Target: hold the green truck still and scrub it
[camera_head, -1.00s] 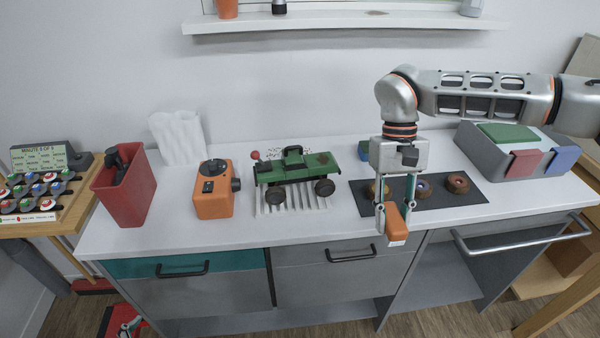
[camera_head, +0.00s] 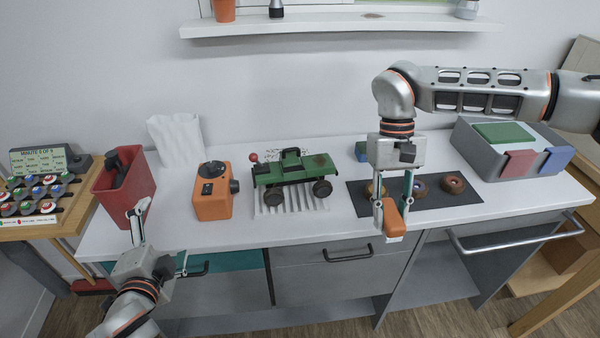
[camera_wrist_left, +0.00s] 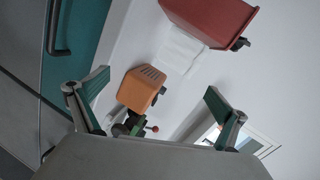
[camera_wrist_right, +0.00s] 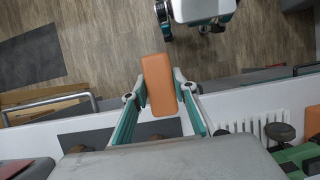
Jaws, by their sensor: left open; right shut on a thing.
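The green truck (camera_head: 293,168) stands on a white ribbed rack (camera_head: 290,199) on the counter, with black wheels, a red ball on a stalk and brown patches on its body. My right gripper (camera_head: 391,215) is shut on an orange block with a pale underside (camera_wrist_right: 160,85), possibly the scrubber, and holds it near the counter's front edge, right of the truck. My left gripper (camera_head: 162,238) is open and empty at the front left of the counter, apart from the truck. In the left wrist view the truck (camera_wrist_left: 136,124) shows only partly, beyond the orange machine.
The orange machine (camera_head: 212,192) stands left of the truck, near a red bin (camera_head: 125,188) and a white paper-like object (camera_head: 176,141). A dark mat (camera_head: 430,202) with brown rings lies on the right. A grey box (camera_head: 487,155) stands at the far right.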

